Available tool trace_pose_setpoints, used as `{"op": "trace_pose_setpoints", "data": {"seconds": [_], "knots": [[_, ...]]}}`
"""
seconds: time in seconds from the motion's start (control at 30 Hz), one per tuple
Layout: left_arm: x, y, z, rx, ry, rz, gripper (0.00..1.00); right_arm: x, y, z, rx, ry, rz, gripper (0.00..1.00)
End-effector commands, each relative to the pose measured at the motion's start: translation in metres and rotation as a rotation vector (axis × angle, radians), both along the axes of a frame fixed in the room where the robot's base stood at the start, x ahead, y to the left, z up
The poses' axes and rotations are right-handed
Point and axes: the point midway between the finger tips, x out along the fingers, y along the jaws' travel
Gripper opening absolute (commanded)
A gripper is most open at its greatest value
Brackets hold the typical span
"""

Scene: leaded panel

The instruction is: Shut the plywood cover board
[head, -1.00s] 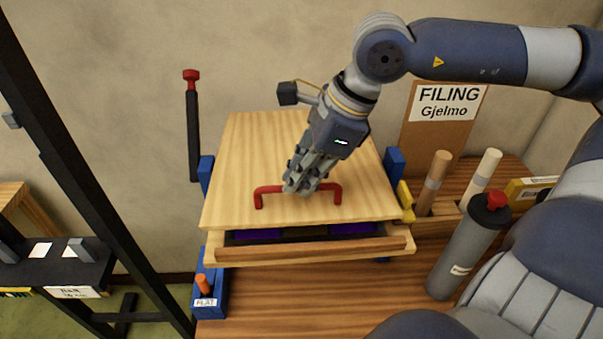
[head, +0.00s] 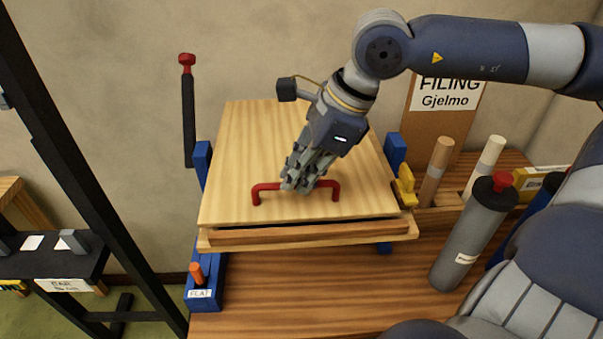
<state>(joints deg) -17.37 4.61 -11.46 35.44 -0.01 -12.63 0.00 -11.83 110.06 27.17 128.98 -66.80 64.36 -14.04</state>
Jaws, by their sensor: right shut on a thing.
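The plywood cover board (head: 262,150) lies nearly flat over a shallow wooden tray or frame (head: 310,236). Only a thin dark gap shows along the front edge between them. A red handle (head: 256,195) is fixed near the board's front edge. My right gripper (head: 296,186) comes down from above and is shut on the middle of the handle, hiding that part of it. What lies inside the frame is hidden under the board. My left gripper is not in view.
Blue supports (head: 202,160) flank the board, with a yellow clamp (head: 405,188) at right. A blue holder labelled FLAT (head: 205,290) stands front left. A grey red-capped cylinder (head: 470,235) and upright rolls (head: 436,172) stand at right. The bench front (head: 320,295) is clear.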

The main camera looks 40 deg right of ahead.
Motion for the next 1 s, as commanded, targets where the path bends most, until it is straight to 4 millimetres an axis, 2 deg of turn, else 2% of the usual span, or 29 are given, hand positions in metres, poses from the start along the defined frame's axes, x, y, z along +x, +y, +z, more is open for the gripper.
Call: {"op": "trace_pose_setpoints", "data": {"seconds": [0.03,0.1,0.13,0.53,0.67,1.0], "knots": [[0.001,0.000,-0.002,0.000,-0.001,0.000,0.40,-0.009,0.001,-0.013,-0.003,0.039,0.005,0.13],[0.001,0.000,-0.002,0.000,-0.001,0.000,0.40,-0.009,0.001,-0.012,-0.003,0.039,0.005,0.29],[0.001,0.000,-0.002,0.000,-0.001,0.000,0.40,-0.008,0.001,-0.012,-0.003,0.038,0.004,0.31],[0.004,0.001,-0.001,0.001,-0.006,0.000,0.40,-0.006,-0.001,-0.003,-0.003,0.023,0.002,0.31],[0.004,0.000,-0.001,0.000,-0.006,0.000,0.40,-0.009,-0.006,0.013,-0.002,0.018,0.001,0.31],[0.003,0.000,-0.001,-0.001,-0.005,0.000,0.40,-0.029,-0.024,0.075,-0.002,0.022,0.002,0.31]]}}
